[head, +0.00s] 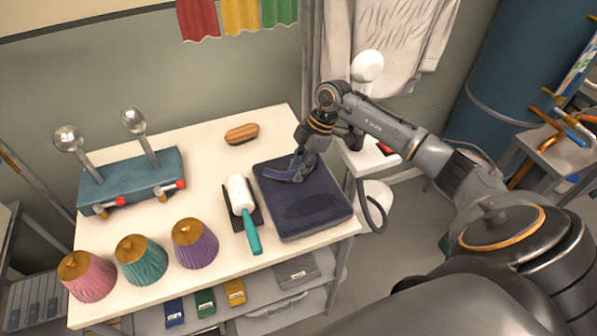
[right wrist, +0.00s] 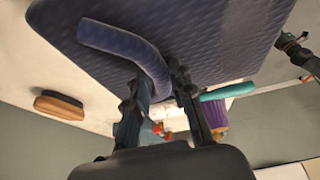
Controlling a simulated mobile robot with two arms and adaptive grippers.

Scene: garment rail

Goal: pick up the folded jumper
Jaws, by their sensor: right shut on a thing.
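The folded jumper (head: 312,214) is a dark navy, quilted-looking square on the right part of the white table in the head view. In the right wrist view the jumper (right wrist: 205,35) fills the top. My right gripper (head: 298,172) is at the jumper's upper middle, pointing down. In the right wrist view its two fingers (right wrist: 177,82) are close together on a raised, curved blue fold of the jumper. I cannot tell whether the jumper is clear of the tabletop. My left gripper is not in view.
A lint roller (head: 245,212) with a teal handle lies just left of the jumper. A wooden brush (head: 241,134) lies behind. Pink, teal and purple shades (head: 194,243) and a teal stand (head: 130,180) occupy the table's left. A hanging shirt (head: 385,40) is behind my arm.

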